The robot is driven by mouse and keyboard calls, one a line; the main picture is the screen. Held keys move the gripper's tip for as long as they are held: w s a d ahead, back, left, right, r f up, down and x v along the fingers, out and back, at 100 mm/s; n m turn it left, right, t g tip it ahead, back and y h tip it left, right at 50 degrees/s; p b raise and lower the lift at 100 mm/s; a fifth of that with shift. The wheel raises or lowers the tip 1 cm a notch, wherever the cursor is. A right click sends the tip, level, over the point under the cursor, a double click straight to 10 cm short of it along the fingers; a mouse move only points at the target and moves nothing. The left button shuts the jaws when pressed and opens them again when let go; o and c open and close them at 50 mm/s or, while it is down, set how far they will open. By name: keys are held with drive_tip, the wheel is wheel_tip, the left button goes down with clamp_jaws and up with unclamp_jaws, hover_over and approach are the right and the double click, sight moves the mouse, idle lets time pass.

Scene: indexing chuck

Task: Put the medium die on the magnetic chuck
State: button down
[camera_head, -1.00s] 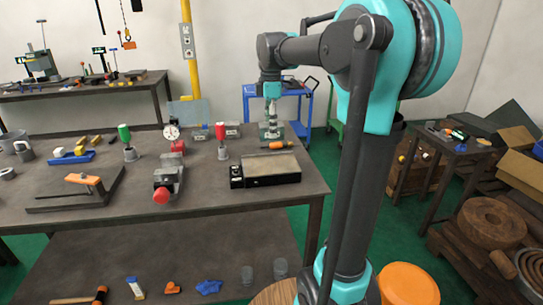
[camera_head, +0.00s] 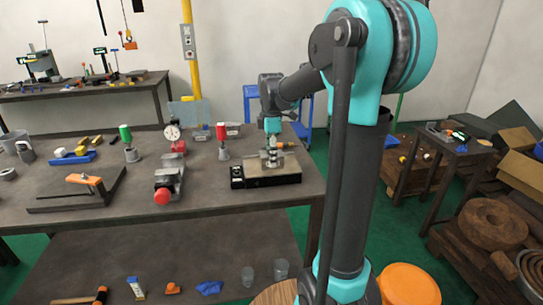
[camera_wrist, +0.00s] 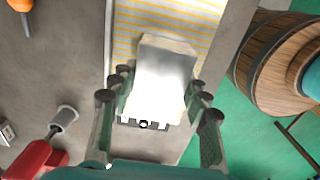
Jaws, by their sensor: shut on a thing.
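The medium die, a shiny silver-grey block (camera_wrist: 166,72), is between the fingers of my gripper (camera_wrist: 160,88) in the wrist view. My gripper is shut on it. The magnetic chuck (camera_head: 238,178) is a low black block with a pale top on the right part of the bench. Its yellow-striped top (camera_wrist: 205,14) lies under the die in the wrist view. In the head view my gripper (camera_head: 272,158) is over the chuck, and the die is small and partly hidden by the fingers. I cannot tell whether the die touches the chuck.
A red-handled tool (camera_head: 222,142) stands just left of the chuck, and a vise with a red knob (camera_head: 165,186) is further left. An orange-handled tool (camera_head: 288,145) lies behind the chuck. The bench's right edge (camera_head: 322,190) is close. A wooden barrel (camera_wrist: 268,58) stands beyond it.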

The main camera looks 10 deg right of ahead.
drive_tip(key=c, duration=0.8)
unclamp_jaws()
drive_tip(key=shift+f, duration=0.1)
drive_tip(key=shift+o, duration=0.2)
wheel_tip(320, 180, up, 12)
